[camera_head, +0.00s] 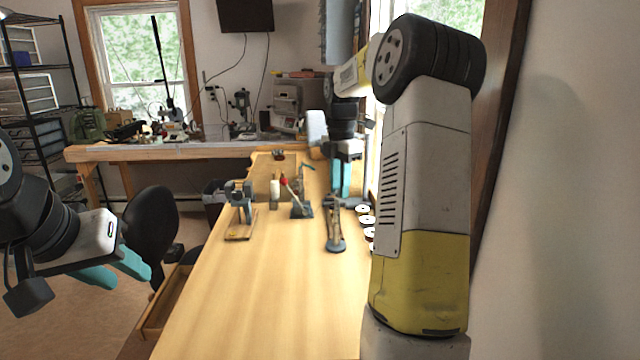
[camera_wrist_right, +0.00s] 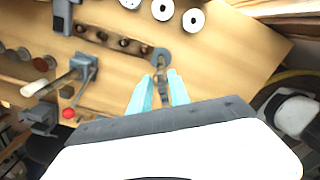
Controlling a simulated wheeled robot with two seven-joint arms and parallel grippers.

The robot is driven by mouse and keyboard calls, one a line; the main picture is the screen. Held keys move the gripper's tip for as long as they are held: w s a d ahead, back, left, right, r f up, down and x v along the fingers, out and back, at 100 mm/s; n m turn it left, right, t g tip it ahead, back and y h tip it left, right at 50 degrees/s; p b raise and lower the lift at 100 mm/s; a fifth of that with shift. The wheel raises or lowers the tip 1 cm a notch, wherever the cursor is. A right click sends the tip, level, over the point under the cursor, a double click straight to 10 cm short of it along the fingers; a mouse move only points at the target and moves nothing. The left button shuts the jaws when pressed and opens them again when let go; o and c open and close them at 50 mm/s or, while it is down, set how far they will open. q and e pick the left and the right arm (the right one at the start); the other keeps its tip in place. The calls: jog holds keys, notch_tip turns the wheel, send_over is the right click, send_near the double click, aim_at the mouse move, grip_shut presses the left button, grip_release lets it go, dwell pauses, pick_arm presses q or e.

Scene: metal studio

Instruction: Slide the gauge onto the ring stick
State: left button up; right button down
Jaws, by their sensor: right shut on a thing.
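My right gripper (camera_wrist_right: 159,86) is shut on a small dark, narrow thing (camera_wrist_right: 162,88), probably the gauge; the fingers hide much of it. In the head view this gripper (camera_head: 342,180) points down above the back right of the table. My left gripper (camera_head: 125,270) is empty, fingers apart, left of the table.
A grey stand (camera_head: 240,200) is on the table's left side. Several white discs (camera_head: 364,219) lie along the right edge. The front of the wooden table (camera_head: 270,310) is clear. A black chair (camera_head: 150,232) stands to the left.

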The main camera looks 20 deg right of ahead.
jog(key=shift+f, duration=0.25)
jog(key=shift+s+f, duration=0.1)
jog(key=shift+f, duration=1)
jog(key=shift+f, duration=0.1)
jog(key=c, duration=1.1)
grip_release()
jog(key=shift+c, duration=0.2)
notch_tip(320, 180, up, 8)
